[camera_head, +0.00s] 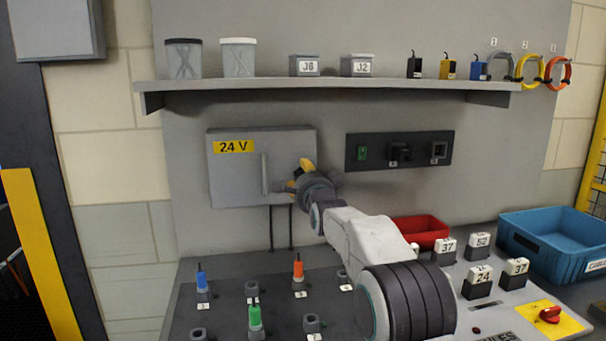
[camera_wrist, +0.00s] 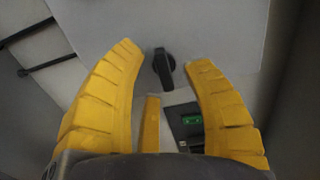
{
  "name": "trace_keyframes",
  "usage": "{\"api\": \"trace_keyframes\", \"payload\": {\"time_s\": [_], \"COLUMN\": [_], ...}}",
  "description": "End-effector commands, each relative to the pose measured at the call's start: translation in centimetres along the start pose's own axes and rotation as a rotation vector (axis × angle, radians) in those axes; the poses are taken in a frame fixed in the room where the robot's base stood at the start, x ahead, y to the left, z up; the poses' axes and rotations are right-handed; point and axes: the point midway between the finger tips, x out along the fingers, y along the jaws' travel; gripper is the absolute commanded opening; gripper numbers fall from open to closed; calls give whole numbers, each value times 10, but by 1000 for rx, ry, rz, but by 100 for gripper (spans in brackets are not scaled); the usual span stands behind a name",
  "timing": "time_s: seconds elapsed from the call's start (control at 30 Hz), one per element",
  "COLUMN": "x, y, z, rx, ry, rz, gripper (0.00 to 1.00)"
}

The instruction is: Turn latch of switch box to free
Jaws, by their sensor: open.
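The switch box (camera_head: 226,178) is a grey box with a yellow "24 V" label, mounted on the wall panel at the left. Its door looks shut, with a pale vertical handle bar (camera_head: 264,173) on the front. The latch (camera_wrist: 164,68) is a dark knob on the box face in the wrist view. It is hidden behind my gripper in the head view. My gripper (camera_wrist: 168,62) has yellow fingers, open on both sides of the latch, with gaps visible between fingers and knob. In the head view my gripper (camera_head: 303,174) is in front of the box's right side.
A shelf (camera_head: 330,85) with jars and small boxes runs above the box. A dark socket panel (camera_head: 399,150) is right of it. Below are plugs in holders, a red bin (camera_head: 421,226), a blue crate (camera_head: 560,238) and a red rotary switch (camera_head: 549,315).

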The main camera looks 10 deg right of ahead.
Motion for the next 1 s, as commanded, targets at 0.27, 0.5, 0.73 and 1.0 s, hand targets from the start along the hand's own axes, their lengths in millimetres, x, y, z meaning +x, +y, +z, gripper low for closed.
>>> {"api": "trace_keyframes", "payload": {"time_s": [0.27,0.5,0.73,1.0], "x": [9,10,10,10], "y": [0,0,0,0], "z": [0,0,0,0], "rx": [-1,-1,-1,-1], "ry": [0,0,0,0], "rz": [0,0,0,0], "gripper": [45,45,32,8]}}
